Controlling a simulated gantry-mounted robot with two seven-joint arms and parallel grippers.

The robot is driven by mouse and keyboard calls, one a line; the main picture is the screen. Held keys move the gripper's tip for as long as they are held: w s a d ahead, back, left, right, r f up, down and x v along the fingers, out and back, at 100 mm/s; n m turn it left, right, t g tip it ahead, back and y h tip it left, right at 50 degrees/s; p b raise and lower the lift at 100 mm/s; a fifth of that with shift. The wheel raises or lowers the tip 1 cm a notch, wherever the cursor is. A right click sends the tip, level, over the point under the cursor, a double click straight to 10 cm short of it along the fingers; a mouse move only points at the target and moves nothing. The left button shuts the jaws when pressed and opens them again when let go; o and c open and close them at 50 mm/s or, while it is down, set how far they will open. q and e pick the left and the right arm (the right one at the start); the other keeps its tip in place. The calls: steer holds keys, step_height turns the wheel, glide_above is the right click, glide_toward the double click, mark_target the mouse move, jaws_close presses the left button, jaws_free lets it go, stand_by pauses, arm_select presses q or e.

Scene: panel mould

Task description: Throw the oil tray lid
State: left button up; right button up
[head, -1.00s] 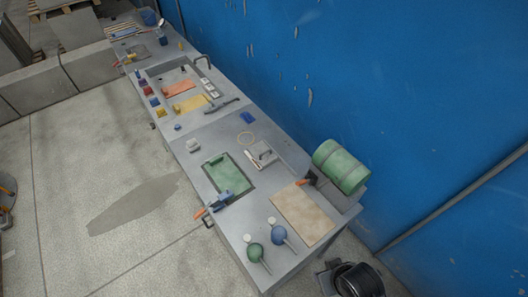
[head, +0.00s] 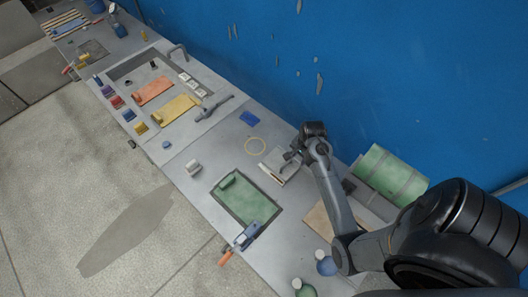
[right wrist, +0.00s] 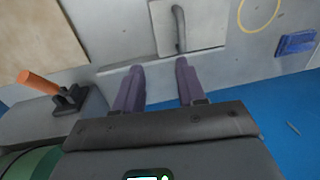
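A pale flat plate with a bar handle, which looks like the lid, lies on the grey bench in the head view (head: 272,174). In the right wrist view the lid (right wrist: 157,26) is at the top, with its dark handle (right wrist: 180,30) running up the picture. My right gripper (head: 290,158) is over the lid's far side in the head view, partly hiding it. In the right wrist view my right gripper (right wrist: 158,68) has its two fingers apart with nothing between them, and the handle is beyond the fingertips. My left gripper is not in view.
A green rectangular tray (head: 262,207) is left of the lid, with a blue-and-orange tool (head: 246,236) at its near edge. A yellow ring (head: 247,146) and a blue block (head: 250,118) lie behind. The blue wall is close behind the bench.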

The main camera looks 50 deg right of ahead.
mark_target(287, 163)
steer(key=shift+t, duration=0.4)
steer(key=w+f, duration=0.1)
steer(key=f, duration=0.2)
steer(key=w+f, duration=0.2)
steer(key=f, duration=0.1)
steer(key=w+f, duration=0.1)
steer(key=f, duration=0.2)
steer(key=shift+w+f, duration=0.15)
steer(key=shift+w, duration=0.2)
jaws_close()
